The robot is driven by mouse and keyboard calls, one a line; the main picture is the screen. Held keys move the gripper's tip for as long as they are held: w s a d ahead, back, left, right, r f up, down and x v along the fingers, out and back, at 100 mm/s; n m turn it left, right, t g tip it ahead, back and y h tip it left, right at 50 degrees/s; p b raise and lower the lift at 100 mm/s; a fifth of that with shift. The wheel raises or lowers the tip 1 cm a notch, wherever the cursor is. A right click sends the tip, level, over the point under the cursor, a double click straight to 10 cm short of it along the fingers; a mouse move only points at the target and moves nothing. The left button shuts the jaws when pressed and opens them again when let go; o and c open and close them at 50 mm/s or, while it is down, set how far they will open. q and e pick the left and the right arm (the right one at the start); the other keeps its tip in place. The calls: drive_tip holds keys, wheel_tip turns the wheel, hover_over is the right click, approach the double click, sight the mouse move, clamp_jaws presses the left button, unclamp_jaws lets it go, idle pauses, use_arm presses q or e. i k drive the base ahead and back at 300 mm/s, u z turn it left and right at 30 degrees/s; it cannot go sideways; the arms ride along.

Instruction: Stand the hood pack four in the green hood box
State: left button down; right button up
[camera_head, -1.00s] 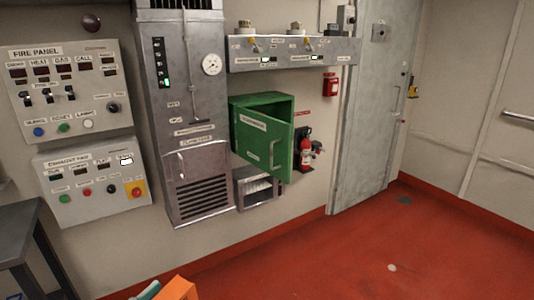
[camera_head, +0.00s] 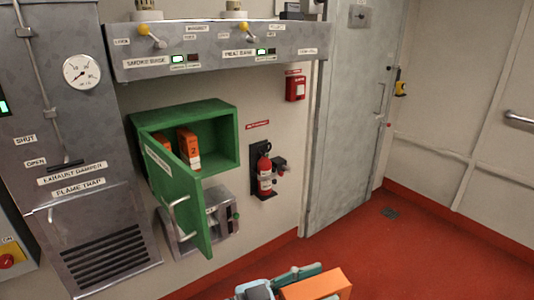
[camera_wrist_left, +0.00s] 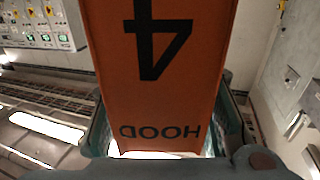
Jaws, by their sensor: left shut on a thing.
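The green hood box (camera_head: 228,150) is on the wall, left of centre in the head view. Its green door (camera_head: 180,190) stands open toward me and hides part of the inside. Two orange packs stand upright inside: one (camera_head: 188,149) marked 2, and another (camera_head: 162,141) to its left, partly behind the door. My left gripper (camera_head: 290,281) is low in front, below and right of the box, shut on the orange hood pack four (camera_head: 318,286). In the left wrist view the pack (camera_wrist_left: 160,70) shows "4" and "HOOD" upside down between the fingers. My right gripper is not in view.
A grey panel with yellow-knobbed levers (camera_head: 215,50) juts out above the box. A red extinguisher (camera_head: 264,172) hangs to its right. A small grey unit (camera_head: 212,215) sits below the box, behind the door. A grey damper cabinet (camera_head: 85,200) stands at left. The red floor is clear at right.

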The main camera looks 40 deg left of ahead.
sight(215, 160)
drive_tip(key=u, duration=0.1)
drive_tip(key=i, duration=1.8)
drive_tip(key=u, duration=1.2)
drive_tip(key=i, duration=0.85)
drive_tip(key=u, duration=0.6)
